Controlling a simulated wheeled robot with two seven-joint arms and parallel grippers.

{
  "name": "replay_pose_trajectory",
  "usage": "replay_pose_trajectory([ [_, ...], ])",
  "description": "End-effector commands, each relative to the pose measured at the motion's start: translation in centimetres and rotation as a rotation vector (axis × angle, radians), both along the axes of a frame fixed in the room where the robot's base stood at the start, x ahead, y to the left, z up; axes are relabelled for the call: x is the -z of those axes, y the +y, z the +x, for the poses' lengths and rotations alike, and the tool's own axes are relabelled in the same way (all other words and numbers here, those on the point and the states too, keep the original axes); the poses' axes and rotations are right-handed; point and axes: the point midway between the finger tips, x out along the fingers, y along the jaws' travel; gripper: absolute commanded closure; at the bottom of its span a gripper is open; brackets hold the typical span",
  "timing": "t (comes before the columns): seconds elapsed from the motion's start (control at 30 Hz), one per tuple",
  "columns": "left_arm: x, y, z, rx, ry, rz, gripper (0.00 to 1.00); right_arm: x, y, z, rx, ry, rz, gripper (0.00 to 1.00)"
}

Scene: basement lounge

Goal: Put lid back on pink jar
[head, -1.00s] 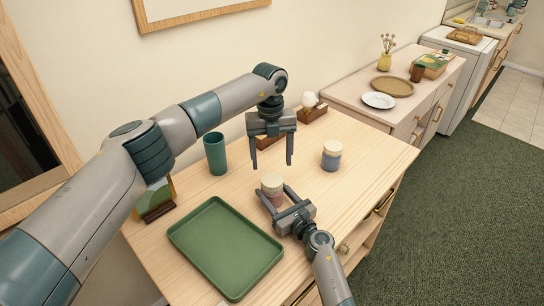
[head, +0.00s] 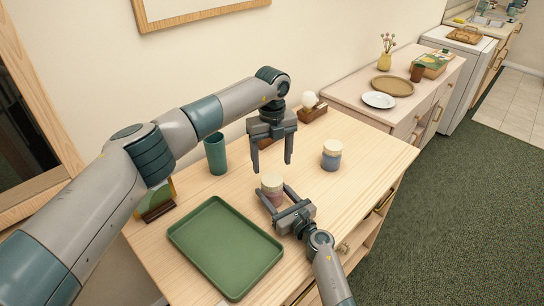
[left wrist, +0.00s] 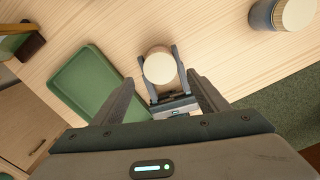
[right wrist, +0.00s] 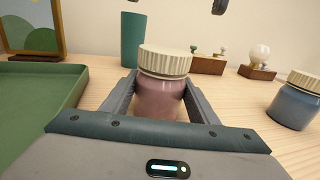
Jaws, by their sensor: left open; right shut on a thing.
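The pink jar (right wrist: 160,98) stands upright on the wooden cabinet top, with a cream ribbed lid (right wrist: 165,60) sitting on its mouth and looking level. The lid also shows from above in the left wrist view (left wrist: 160,68) and in the head view (head: 271,180). My right gripper (head: 274,191) is shut on the pink jar, its fingers on either side of the body below the lid. My left gripper (head: 272,167) is open and empty, pointing down above the lid and apart from it.
A blue jar (head: 332,160) with a similar cream lid stands to the right. A green tray (head: 225,247) lies at the front left. A teal cup (head: 216,154), a picture stand (right wrist: 32,27) and small wooden blocks (right wrist: 257,72) line the back. The top right of the pink jar is clear.

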Motion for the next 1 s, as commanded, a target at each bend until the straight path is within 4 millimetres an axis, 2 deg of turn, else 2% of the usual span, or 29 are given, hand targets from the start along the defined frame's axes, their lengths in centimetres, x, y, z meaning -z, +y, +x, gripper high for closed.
replay_pose_trajectory([
  [0.5, 6.1, 0.0, 0.0, 0.0, 0.001, 0.0, 0.32, 0.0, 0.0, 0.0, 0.0, 0.0, 0.0, 1.0],
  [0.93, 6.8, 0.0, 0.0, 0.001, 0.0, 0.0, 0.32, 0.0, 0.0, 0.0, 0.0, 0.0, 0.0, 1.0],
  [0.97, 6.8, 0.0, 0.0, 0.001, 0.0, 0.0, 0.37, 0.0, 0.0, 0.0, 0.0, 0.0, 0.0, 1.0],
  [1.0, 6.8, 0.0, 0.0, 0.001, 0.0, 0.0, 0.47, 0.0, 0.0, 0.0, 0.0, 0.0, 0.0, 1.0],
])
